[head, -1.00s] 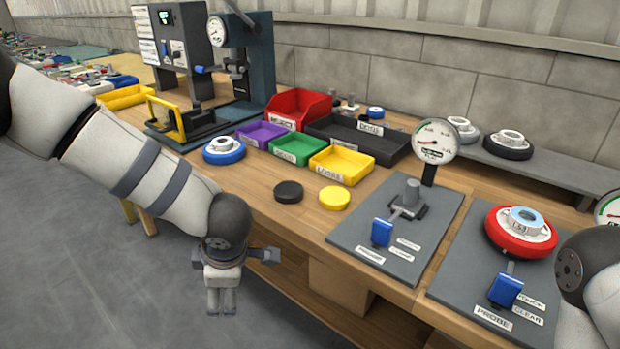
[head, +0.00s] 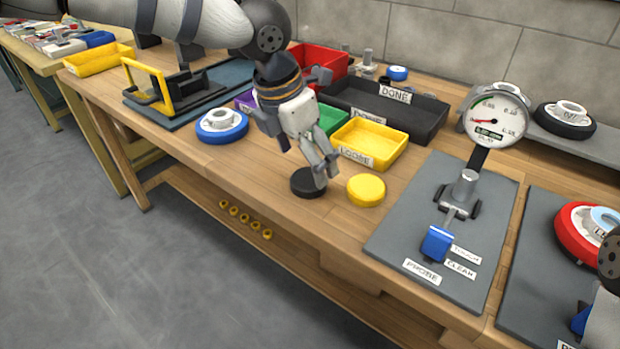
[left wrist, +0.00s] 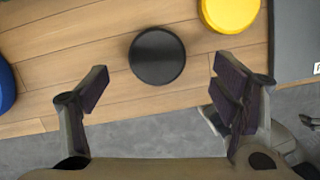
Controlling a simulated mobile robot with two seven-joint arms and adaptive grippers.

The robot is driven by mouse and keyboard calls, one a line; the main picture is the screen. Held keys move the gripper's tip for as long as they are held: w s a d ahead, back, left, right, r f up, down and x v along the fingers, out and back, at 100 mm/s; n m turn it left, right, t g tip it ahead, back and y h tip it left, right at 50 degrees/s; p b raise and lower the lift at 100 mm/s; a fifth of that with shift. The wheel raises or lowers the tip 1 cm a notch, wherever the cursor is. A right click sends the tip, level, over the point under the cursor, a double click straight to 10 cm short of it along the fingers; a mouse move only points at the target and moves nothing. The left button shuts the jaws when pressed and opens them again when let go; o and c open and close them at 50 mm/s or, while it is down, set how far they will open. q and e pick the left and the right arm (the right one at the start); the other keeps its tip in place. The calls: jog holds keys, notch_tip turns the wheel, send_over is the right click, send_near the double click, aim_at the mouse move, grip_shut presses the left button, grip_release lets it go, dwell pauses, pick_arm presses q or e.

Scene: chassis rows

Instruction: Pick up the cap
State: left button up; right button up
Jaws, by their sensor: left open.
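A round black cap (head: 309,182) lies flat on the wooden bench, beside a yellow cap (head: 366,190) to its right. My left gripper (head: 305,160) is open and empty, pointing down just above the black cap; one finger covers part of the cap's right side in the head view. In the left wrist view the black cap (left wrist: 157,55) shows beyond the open fingers (left wrist: 164,80), roughly centred between them and apart from both. The yellow cap (left wrist: 229,12) is at the top right there.
A yellow tray (head: 369,143), a green tray (head: 333,118) and a black DONE tray (head: 430,117) stand behind the caps. A blue-ringed part (head: 221,126) sits to the left. A grey gauge plate (head: 410,235) is at right.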

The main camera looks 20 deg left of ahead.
aim_at(308, 177)
pick_arm(q)
jog(key=x, duration=0.4)
jog(key=shift+a+f, duration=0.15)
jog(key=shift+f, duration=0.3)
jog(key=shift+r, duration=0.1)
jog(key=shift+c, duration=0.6)
jog(key=c, duration=1)
